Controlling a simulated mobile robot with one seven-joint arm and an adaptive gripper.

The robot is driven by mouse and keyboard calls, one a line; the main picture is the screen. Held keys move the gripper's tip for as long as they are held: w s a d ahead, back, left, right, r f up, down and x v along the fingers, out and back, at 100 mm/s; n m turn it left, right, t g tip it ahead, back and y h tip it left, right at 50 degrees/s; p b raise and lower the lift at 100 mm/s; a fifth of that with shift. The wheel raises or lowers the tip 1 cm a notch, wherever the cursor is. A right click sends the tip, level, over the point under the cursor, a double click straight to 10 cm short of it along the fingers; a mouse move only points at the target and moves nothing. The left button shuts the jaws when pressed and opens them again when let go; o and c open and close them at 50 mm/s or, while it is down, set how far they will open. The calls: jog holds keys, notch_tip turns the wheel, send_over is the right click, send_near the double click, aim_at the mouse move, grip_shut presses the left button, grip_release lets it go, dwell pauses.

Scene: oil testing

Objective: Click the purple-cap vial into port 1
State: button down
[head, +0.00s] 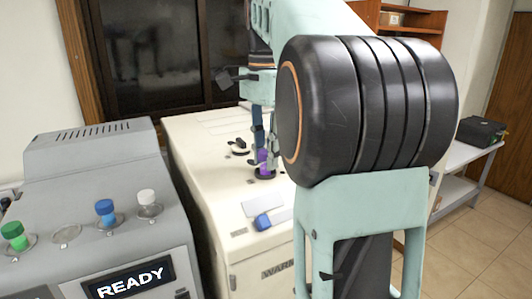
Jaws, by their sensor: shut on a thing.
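My gripper (268,150) is over the seat and shut on the vial. My arm hides part of the gripper, and I cannot tell whether the vial touches the seat. The grey machine (90,160) at the left has a row of ports. They hold a green-cap vial (14,236), a blue-cap vial (105,211) and a white-cap vial (147,202). An empty port (66,236) lies between green and blue. No port numbers are legible.
The cream cabinet (205,150) also bears a black-and-white fitting (239,147) and a blue object (262,221) near its front. The machine's display (130,281) reads READY. A black case (482,132) stands on a side table. Floor (475,235) is clear at the right.

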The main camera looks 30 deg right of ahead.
jog(key=shift+f, duration=0.4)
dwell(0.4)
jog(key=c, duration=1.6)
grip_release()
jog(key=shift+r, duration=0.15)
jog(key=shift+r, duration=3.65)
jog(key=shift+s, duration=0.15)
